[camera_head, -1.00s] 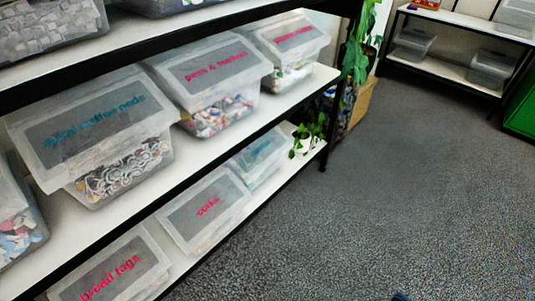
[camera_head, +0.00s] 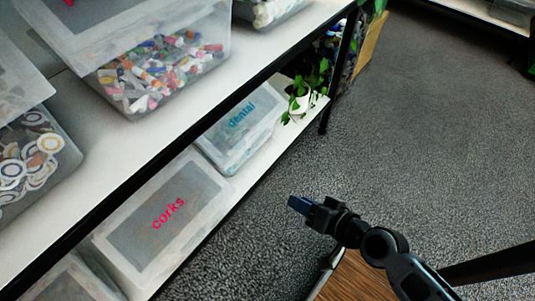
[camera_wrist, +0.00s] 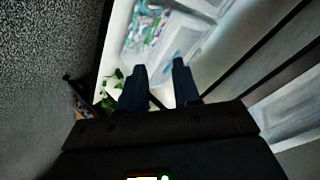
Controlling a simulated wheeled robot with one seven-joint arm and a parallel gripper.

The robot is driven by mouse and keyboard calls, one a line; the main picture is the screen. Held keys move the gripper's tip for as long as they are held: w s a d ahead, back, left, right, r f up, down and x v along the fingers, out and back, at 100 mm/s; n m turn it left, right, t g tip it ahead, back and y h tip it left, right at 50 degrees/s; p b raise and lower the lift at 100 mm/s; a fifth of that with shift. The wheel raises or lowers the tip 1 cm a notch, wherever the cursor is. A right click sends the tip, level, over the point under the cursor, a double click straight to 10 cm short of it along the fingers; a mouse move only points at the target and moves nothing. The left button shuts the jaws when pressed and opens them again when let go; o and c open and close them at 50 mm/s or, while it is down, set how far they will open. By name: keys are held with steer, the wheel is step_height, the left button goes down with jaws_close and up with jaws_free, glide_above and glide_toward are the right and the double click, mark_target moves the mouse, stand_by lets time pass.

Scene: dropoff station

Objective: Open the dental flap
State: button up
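The dental box (camera_head: 238,128) is a clear plastic box with a pale lid flap and blue "dental" lettering. It sits on the lower shelf in the head view, and its flap looks closed. In the wrist view a clear box with colourful contents (camera_wrist: 150,28), which appears to be the dental box, lies ahead of my fingers. My gripper (camera_wrist: 160,84) has its two dark blue fingers apart with nothing between them. In the head view my gripper (camera_head: 296,205) is over the floor, to the right of the shelf and apart from the box.
The corks box (camera_head: 165,212) stands left of the dental box on the same shelf. A potted plant (camera_head: 300,98) stands right of it, near a black shelf post (camera_head: 343,70). The upper shelf (camera_head: 190,130) overhangs the boxes. The carpet (camera_head: 430,130) is clear.

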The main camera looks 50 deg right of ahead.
steer(key=w+d+f+m+t+y+b, duration=0.1)
steer(key=w+d+f+m+b, duration=0.1)
steer(key=w+d+f+b, duration=0.4)
steer(key=w+d+f+m+t+b, duration=0.1)
steer(key=w+f+m+b, duration=0.1)
steer(key=w+f+b, duration=0.4)
steer(key=w+d+f+m+t+y+b, duration=0.15)
steer(key=w+d+m+t+b, duration=0.3)
steer(key=d, duration=0.55)
steer(key=w+n+b, duration=0.1)
steer(key=w+b, duration=0.1)
steer(key=w, duration=0.6)
steer(key=shift+w+a+f+n+h, duration=0.2)
steer(key=shift+w+n+h, duration=0.1)
steer(key=shift+n+h, duration=0.05)
steer(key=shift+g, duration=0.25)
steer(key=shift+c, duration=0.5)
jaws_close()
